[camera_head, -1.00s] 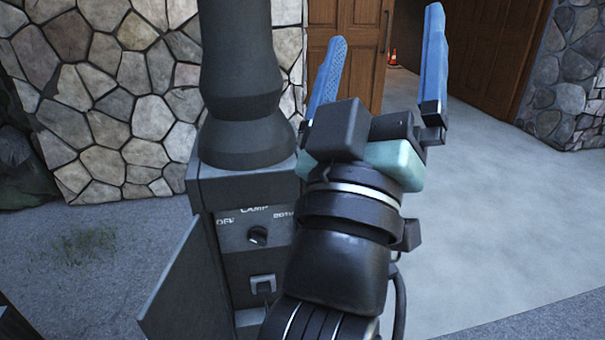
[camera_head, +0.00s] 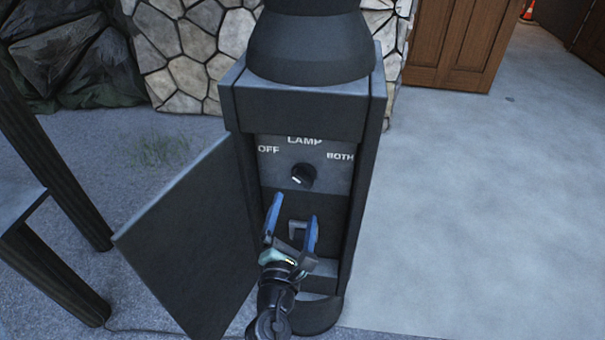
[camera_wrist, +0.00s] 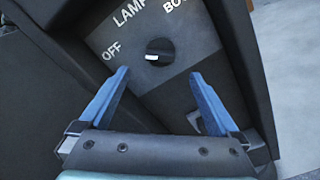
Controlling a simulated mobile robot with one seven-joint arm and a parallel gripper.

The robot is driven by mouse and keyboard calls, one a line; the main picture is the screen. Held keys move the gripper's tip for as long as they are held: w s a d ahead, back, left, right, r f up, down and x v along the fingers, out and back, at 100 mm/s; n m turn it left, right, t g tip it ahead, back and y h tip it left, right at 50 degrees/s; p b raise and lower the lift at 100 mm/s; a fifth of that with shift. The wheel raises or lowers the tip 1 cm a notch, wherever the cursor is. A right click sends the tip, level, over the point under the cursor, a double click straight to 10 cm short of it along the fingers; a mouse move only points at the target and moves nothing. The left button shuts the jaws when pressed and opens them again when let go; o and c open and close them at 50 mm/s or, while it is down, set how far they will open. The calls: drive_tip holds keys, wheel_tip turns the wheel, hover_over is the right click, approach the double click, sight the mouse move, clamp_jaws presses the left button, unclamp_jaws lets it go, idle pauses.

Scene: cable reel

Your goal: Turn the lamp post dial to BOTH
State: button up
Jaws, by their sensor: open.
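The lamp post (camera_head: 305,105) stands upright with a dark square base whose front is open. Inside, a panel carries a small black dial (camera_head: 303,175) with the words OFF at left, LAMP above and BOTH at right. The dial also shows in the wrist view (camera_wrist: 161,48), with a white mark on its lower left side.
The post's door (camera_head: 190,240) hangs open at left, beside my gripper. A bracket-like socket (camera_head: 296,230) sits below the dial. Dark table-like legs (camera_head: 50,150) stand at far left. The pavement (camera_head: 450,200) at right is clear.

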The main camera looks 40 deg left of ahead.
sight(303, 183)
drive_tip(key=b+x, duration=0.2)
drive_tip(key=x, duration=0.8)
drive_tip(key=shift+d, duration=0.1)
drive_tip(key=c, duration=1.3)
